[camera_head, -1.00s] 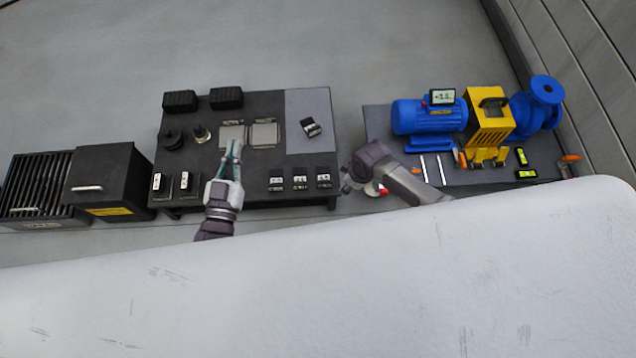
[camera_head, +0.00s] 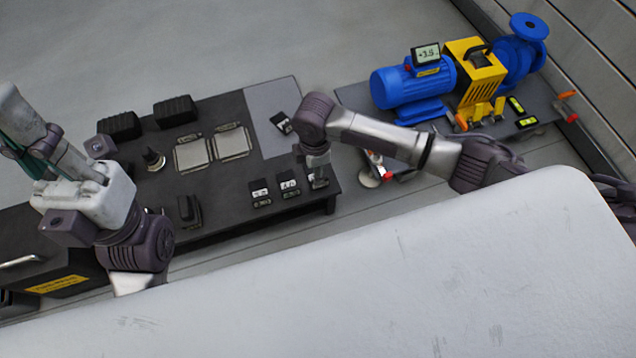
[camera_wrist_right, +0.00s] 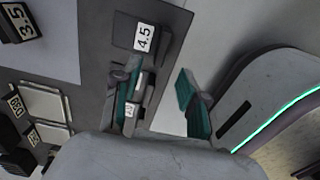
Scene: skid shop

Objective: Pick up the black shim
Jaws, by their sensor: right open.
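Several small black blocks with white labels stand on the dark table; I cannot tell which one is the black shim. Along its front right edge are a left block (camera_head: 260,193), a middle block (camera_head: 289,185) and a right block under my right gripper (camera_head: 318,172). Another dark labelled piece (camera_head: 282,122) lies on the grey mat. In the right wrist view, my right gripper (camera_wrist_right: 160,103) is open, its teal fingers apart near a dark piece with a small label, below a block marked 4.5 (camera_wrist_right: 143,37). My left gripper (camera_head: 22,150) is at the left edge, partly cut off.
A blue motor (camera_head: 408,88) with a yellow guard (camera_head: 476,72) stands on the bench at right. A black box with a yellow label is at lower left.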

